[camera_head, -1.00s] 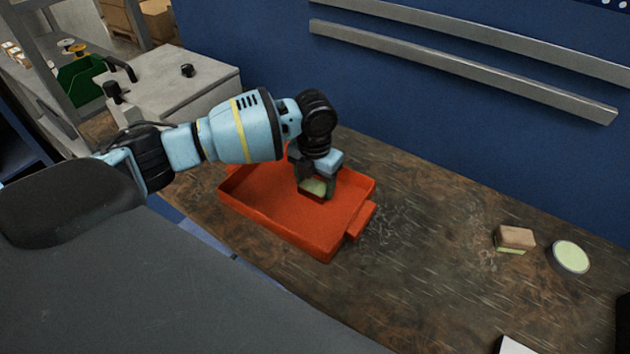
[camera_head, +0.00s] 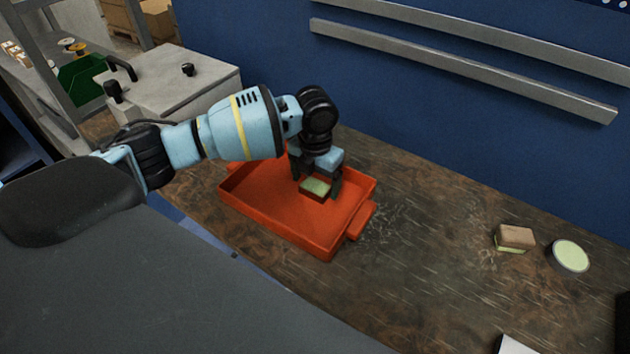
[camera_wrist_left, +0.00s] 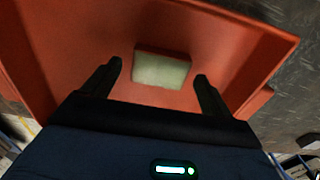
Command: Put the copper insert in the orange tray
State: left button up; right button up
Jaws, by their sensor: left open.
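A small block with a pale green top and reddish-brown sides, which I take for the copper insert (camera_head: 315,187), lies inside the orange tray (camera_head: 263,205), near its back right part. The insert also shows in the left wrist view (camera_wrist_left: 162,69), flat on the tray floor (camera_wrist_left: 75,35). My left gripper (camera_head: 317,192) is over the tray, with its fingers spread on either side of the insert. In the left wrist view, gaps show between the insert and both fingers. My right gripper is not in view.
A tan and pale green block (camera_head: 515,238) and a round pale green disc (camera_head: 570,256) stand on the worn bench (camera_head: 430,265) to the right. A blue wall with grey rails (camera_head: 460,62) rises behind. A grey box (camera_head: 180,85) stands at the back left.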

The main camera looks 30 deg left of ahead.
aim_at(316, 186)
pick_arm(q)
notch_tip(316, 186, up, 12)
jog(key=shift+f, duration=0.25)
dwell(1.1)
